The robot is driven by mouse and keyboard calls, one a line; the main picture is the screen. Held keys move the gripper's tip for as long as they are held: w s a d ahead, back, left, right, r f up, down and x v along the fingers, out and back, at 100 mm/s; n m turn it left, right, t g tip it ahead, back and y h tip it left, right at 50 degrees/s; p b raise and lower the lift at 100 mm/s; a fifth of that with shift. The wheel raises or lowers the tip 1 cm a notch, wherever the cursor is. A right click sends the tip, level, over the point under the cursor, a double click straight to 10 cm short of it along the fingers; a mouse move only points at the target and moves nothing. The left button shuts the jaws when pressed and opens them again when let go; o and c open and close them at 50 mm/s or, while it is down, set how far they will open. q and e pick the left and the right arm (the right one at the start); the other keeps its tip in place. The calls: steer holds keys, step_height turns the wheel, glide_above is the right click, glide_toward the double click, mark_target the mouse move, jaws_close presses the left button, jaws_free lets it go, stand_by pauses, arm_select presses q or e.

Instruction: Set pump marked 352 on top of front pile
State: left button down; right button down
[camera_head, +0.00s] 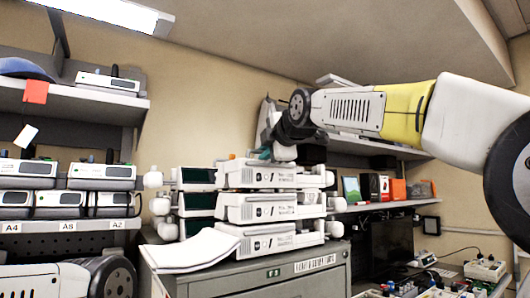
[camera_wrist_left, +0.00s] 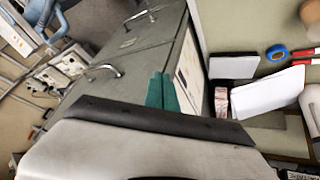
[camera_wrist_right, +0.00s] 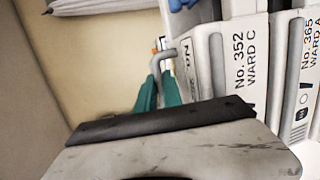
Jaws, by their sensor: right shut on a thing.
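The pump marked 352 (camera_wrist_right: 240,62) is white, with its label readable in the right wrist view. It appears to be the top white pump (camera_head: 262,175) of the right-hand pile on the cabinet in the head view. My right gripper (camera_wrist_right: 159,90) is shut on its grey bent handle (camera_wrist_right: 162,60); in the head view the gripper (camera_head: 270,152) is just above that pump. A pump marked 365 (camera_wrist_right: 300,80) lies directly against it. Another pile, with dark screens (camera_head: 197,203), stands close on the left. My left gripper (camera_wrist_left: 162,92) looks shut and empty beside the cabinet; the head view does not show its fingers.
The grey cabinet (camera_head: 250,284) carries both piles and a stack of white paper (camera_head: 190,250) at its left front. Shelves with more pumps (camera_head: 100,171) stand at the left. A wall shelf (camera_head: 385,204) with boxes and a dark monitor (camera_head: 392,245) are at the right.

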stand_by(0.3)
steer(key=c, duration=1.4)
jaws_free()
steer(key=shift+f, duration=0.15)
steer(key=shift+f, duration=0.1)
steer(key=shift+f, duration=0.15)
steer(key=v, duration=0.8)
steer(key=shift+a+r, duration=0.1)
steer(key=shift+r, duration=0.15)
